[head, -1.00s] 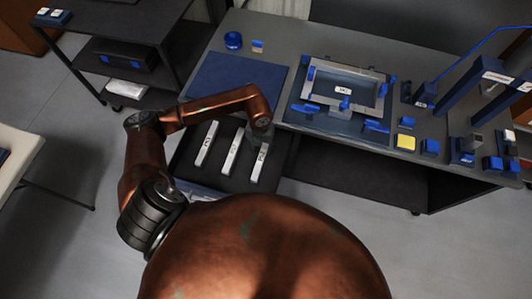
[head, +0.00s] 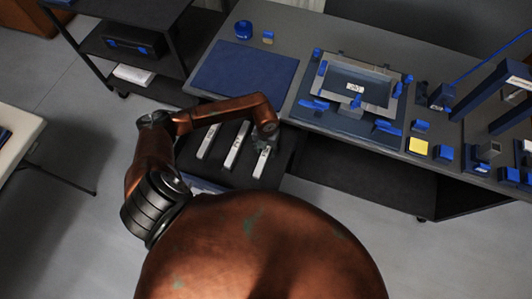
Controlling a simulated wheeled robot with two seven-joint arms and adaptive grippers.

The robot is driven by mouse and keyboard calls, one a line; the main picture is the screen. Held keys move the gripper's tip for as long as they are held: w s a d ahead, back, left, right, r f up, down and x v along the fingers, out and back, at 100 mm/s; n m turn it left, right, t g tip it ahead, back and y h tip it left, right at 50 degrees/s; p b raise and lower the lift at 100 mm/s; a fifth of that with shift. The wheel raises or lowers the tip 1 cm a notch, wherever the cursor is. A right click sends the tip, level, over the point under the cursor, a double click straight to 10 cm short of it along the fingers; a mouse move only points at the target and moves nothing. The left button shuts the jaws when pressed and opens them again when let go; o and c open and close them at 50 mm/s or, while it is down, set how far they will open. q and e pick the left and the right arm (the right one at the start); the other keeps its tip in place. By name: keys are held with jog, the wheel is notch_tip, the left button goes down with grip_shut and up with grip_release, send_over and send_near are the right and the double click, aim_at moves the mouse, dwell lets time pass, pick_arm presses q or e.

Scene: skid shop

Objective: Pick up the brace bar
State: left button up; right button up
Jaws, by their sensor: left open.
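Three pale, light-coloured bars lie side by side in a dark open drawer or tray: a left bar (head: 209,140), a middle bar (head: 236,146) and a right bar (head: 262,162). Each has small dark marks, too small to read, so I cannot tell which one is named the brace bar. My left gripper (head: 264,143) is open at the far end of the right bar and points down at it. The gripper and wrist cover that end of the bar. I cannot tell whether the fingers touch it. My right gripper is not in view.
The grey workbench (head: 300,30) above the drawer holds a blue mat (head: 245,75), a metal frame (head: 345,72) in blue clamps, a yellow block (head: 418,146) and several blue fixtures. A dark shelf cart (head: 108,42) stands at upper left.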

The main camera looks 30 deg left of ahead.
pick_arm(q)
jog(key=shift+r, duration=0.1)
grip_shut()
dwell(0.4)
jog(key=shift+r, duration=0.1)
